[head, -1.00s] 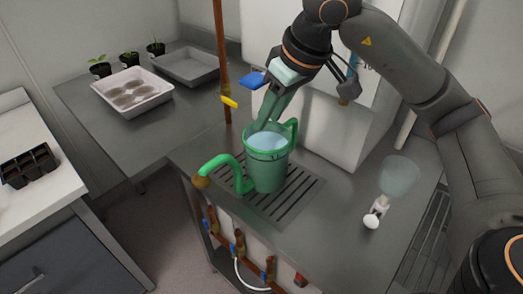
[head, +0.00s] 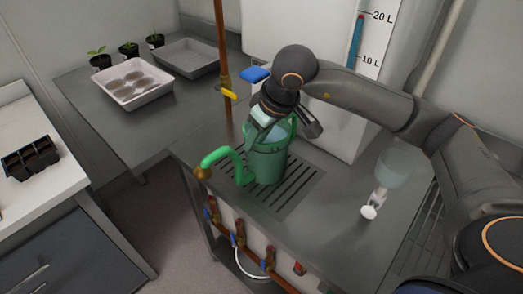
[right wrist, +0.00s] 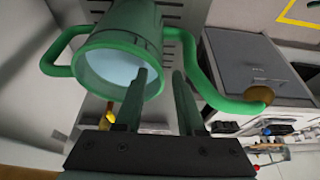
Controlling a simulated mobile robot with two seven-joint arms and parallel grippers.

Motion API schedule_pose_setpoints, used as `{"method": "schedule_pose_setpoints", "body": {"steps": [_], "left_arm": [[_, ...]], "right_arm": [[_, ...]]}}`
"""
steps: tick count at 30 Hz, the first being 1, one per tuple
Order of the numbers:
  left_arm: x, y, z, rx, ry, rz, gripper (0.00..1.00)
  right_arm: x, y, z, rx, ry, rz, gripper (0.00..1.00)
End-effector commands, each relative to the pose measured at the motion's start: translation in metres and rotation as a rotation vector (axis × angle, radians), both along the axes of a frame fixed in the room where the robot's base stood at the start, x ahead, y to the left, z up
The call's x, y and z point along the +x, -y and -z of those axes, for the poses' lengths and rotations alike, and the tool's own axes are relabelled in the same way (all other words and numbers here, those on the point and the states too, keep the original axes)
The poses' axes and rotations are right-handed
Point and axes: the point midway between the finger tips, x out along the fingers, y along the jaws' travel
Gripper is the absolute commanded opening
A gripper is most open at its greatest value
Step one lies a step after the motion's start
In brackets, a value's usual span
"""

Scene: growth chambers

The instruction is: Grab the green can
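The green can (head: 266,163) is a watering can standing upright on a slatted drain grate. Its curved spout with a brass end points left in the head view. In the right wrist view the can (right wrist: 125,38) shows its round mouth, pale blue inside, with the handle loop at left and the spout at right. My right gripper (right wrist: 160,74) is open. One finger overlaps the mouth and the other is outside the can's right side, so the rim appears between them; contact cannot be told. In the head view the right gripper (head: 272,122) hides part of the can's top. My left gripper is not in view.
A copper pipe with a yellow-handled valve (head: 228,95) stands behind the can. A white tank (head: 320,90) is behind my arm. A clear funnel-like vessel (head: 397,168) stands to the right. A white tray (head: 137,97) and seedlings are on the left bench.

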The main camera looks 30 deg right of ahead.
Motion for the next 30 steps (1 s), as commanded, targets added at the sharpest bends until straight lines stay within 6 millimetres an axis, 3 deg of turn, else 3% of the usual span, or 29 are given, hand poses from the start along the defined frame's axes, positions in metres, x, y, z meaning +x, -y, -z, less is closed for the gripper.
{"method": "schedule_pose_setpoints", "body": {"steps": [8,18,30], "left_arm": [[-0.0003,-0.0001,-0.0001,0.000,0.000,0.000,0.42],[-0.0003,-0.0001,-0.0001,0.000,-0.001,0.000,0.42],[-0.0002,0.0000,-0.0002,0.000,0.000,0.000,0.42]], "right_arm": [[0.0016,-0.0006,0.0041,0.000,0.001,-0.001,0.39],[0.0015,-0.0005,0.0037,0.000,0.001,0.000,0.00],[0.0012,-0.0010,0.0037,0.001,0.000,-0.001,0.00]]}}
